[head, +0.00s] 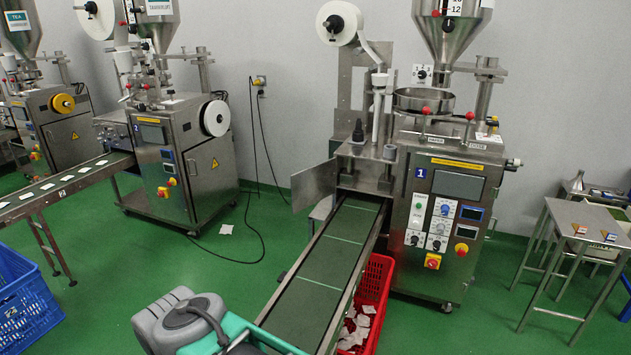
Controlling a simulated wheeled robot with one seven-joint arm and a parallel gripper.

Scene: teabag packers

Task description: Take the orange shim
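I cannot make out an orange shim for certain. A small yellow-orange item (580,228) lies on the steel table (560,212) at the right, too small to identify. My gripper does not show. Grey and teal parts at the bottom, left of the middle, look like my own arm.
A packing machine labelled 1 (407,215) stands right of the middle, its green conveyor (330,260) running toward me. A red crate (376,290) with white packets stands beside it. Machine 2 (165,150) and a blue crate (22,305) are at left. Green floor between is mostly clear.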

